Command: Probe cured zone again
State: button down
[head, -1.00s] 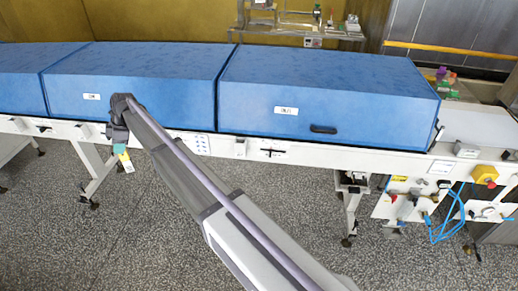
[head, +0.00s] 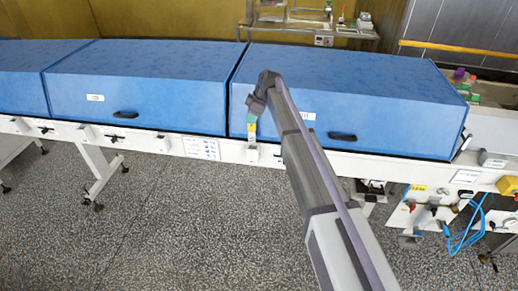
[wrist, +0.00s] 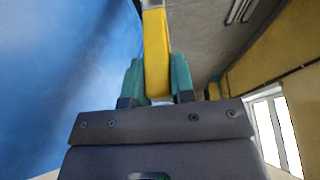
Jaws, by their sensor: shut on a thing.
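My gripper (wrist: 158,82) is shut on a yellow probe (wrist: 156,50), with a teal finger on each side of it in the wrist view. The probe's upper end is pale and runs out of that picture. In the head view my gripper (head: 252,118) hangs in front of the right blue hood (head: 390,110), near its lower left corner, with the probe (head: 251,132) pointing down just above the white rail. I cannot tell whether the probe touches anything. The cured zone cannot be made out; the hoods hide what is inside.
A middle blue hood (head: 140,85) and another at the far left (head: 20,80) stand along the white frame (head: 350,163). A metal shelf (head: 310,28) with small items stands behind. Blue hoses (head: 465,235) hang at the right. The speckled floor in front is clear.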

aim_at(252, 133)
notch_tip(252, 133, down, 9)
jog(key=b, duration=0.7)
jog(key=c, duration=1)
grip_release()
jog(key=shift+r, duration=0.1)
jog(key=shift+r+p, duration=0.3)
jog(key=p+v, duration=1)
jog(key=v, duration=0.1)
jog(key=shift+d+r+p, duration=0.15)
jog(key=shift+r+p, duration=0.2)
jog(key=shift+p, duration=0.05)
jog(key=shift+s, duration=0.1)
